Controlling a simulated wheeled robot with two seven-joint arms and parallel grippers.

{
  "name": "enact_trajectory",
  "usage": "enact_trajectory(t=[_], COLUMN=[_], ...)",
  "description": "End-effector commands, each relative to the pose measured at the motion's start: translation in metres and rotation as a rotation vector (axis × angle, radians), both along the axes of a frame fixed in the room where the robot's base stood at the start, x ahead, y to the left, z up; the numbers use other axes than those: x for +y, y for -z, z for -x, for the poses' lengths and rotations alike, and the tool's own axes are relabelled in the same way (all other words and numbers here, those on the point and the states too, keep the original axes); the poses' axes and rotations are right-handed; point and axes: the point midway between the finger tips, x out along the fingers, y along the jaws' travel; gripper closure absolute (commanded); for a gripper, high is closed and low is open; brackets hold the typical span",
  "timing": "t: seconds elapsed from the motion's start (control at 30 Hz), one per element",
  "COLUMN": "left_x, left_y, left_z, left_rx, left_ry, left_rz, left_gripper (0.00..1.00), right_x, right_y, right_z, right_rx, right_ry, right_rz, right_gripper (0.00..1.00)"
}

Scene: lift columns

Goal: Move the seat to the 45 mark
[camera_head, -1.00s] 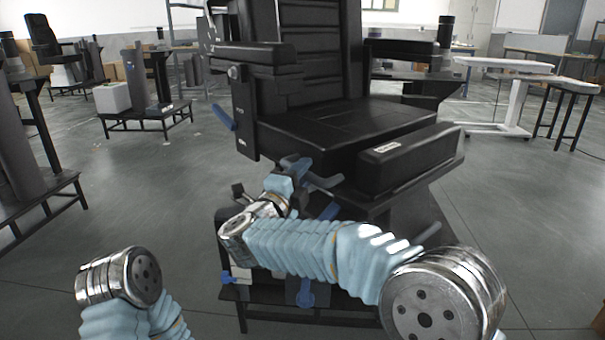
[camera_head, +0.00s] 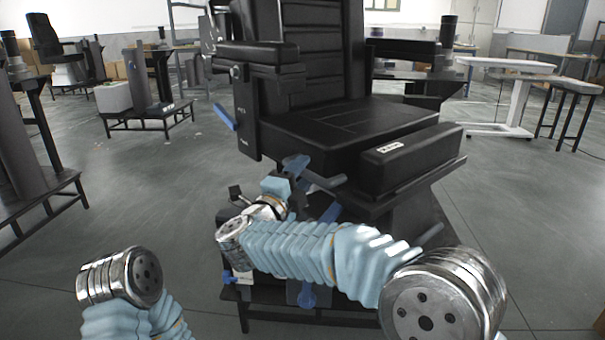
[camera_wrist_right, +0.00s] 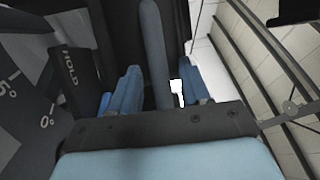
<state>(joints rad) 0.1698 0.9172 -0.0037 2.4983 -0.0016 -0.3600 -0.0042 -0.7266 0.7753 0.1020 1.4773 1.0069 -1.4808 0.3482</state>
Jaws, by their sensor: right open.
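The black seat (camera_head: 345,128) stands upright in the middle of the head view, with armrests and a cushion block at its front. My right gripper (camera_head: 296,168) is just below the seat's front left corner. In the right wrist view its two blue fingers (camera_wrist_right: 156,88) are open, with a long blue-grey lever (camera_wrist_right: 153,40) between them; I cannot tell whether they touch it. A dark part marked HOLD (camera_wrist_right: 72,66) and a degree scale (camera_wrist_right: 25,105) with a 0° mark show at left. The 45 mark is not readable. My left gripper is out of view.
A blue handle (camera_head: 225,117) sits on the seat's left side. A blue knob (camera_head: 307,295) is low on the base frame. Other stands (camera_head: 150,112) and tables (camera_head: 507,66) are farther back. Open grey floor (camera_head: 130,190) lies to the left.

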Motion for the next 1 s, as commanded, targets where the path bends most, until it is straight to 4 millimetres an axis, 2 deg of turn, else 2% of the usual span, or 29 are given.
enact_trajectory(t=[0.3,0.5,0.7,1.0], left_x=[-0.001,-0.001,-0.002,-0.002], left_y=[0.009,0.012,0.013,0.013], left_z=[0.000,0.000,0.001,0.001], left_rx=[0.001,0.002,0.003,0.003], left_ry=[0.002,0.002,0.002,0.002], left_rz=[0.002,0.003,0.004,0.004], left_gripper=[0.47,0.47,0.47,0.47], right_x=[0.031,0.046,0.052,0.052], right_y=[0.014,0.020,0.022,0.022], right_z=[0.066,0.101,0.115,0.116], right_rx=[0.000,0.000,0.000,0.001], right_ry=[-0.007,-0.005,-0.005,-0.004], right_rz=[0.002,0.001,0.001,0.001], right_gripper=[0.54,0.54,0.54,0.54])
